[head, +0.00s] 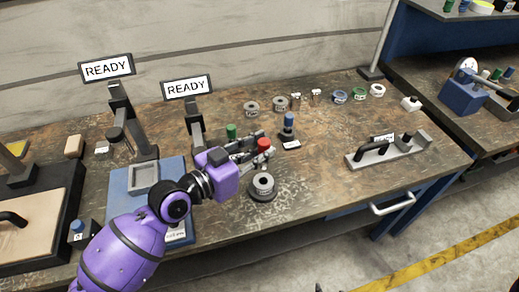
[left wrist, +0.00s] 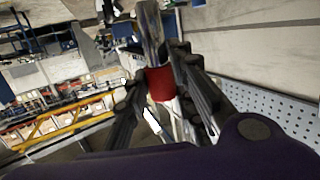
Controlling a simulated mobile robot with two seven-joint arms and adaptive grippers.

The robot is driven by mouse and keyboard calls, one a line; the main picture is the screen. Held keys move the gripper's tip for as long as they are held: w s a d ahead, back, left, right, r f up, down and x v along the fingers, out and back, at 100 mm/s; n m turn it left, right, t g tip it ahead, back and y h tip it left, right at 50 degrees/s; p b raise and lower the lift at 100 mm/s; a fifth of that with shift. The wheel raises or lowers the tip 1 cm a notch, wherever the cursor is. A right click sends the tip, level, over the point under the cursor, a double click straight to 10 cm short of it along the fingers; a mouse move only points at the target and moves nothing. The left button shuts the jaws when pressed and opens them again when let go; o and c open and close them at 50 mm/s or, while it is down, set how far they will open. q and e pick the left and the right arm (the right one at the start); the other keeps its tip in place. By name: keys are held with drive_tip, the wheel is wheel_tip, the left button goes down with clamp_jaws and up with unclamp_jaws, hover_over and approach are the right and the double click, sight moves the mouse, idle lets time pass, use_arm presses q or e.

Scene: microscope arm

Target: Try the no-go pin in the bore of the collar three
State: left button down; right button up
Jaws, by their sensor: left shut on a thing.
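My left gripper (head: 262,152) is shut on a pin with a red grip (head: 264,144), which I take to be the no-go pin. In the left wrist view the red grip (left wrist: 160,84) sits between the fingers (left wrist: 165,95), with a bright metal shaft beyond it. A grey collar (head: 263,183) sits on a dark round base, just below the gripper and apart from it. Its label is too small to read, so I cannot tell whether it is collar three. The pin is outside its bore. My right gripper is not in view.
Several collars, including one grey ring (head: 251,108), line the back of the bench. A blue-topped pin (head: 288,121) stands right of the gripper, a green one (head: 231,131) behind it. Two READY screens (head: 186,87) stand at left. A grey fixture (head: 388,150) lies at right.

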sight(261, 165)
use_arm(q)
drive_tip(key=shift+f+b, duration=0.3)
drive_tip(key=shift+f, duration=0.45)
wheel_tip(261, 165, down, 3)
drive_tip(key=shift+f+b, duration=0.2)
drive_tip(key=shift+b, duration=0.8)
drive_tip(key=shift+f, duration=0.35)
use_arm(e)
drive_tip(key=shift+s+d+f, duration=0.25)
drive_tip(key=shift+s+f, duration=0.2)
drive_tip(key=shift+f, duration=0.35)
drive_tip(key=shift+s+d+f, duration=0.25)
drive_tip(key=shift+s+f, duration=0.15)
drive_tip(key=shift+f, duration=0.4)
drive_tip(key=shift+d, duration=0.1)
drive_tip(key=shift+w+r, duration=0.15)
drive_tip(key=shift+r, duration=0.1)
use_arm(q)
drive_tip(key=shift+f+b, duration=1.2)
drive_tip(key=shift+f, duration=0.8)
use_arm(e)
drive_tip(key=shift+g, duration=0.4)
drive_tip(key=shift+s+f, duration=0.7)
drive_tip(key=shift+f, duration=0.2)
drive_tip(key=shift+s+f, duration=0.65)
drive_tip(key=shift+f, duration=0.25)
use_arm(q)
drive_tip(key=shift+r, duration=0.1)
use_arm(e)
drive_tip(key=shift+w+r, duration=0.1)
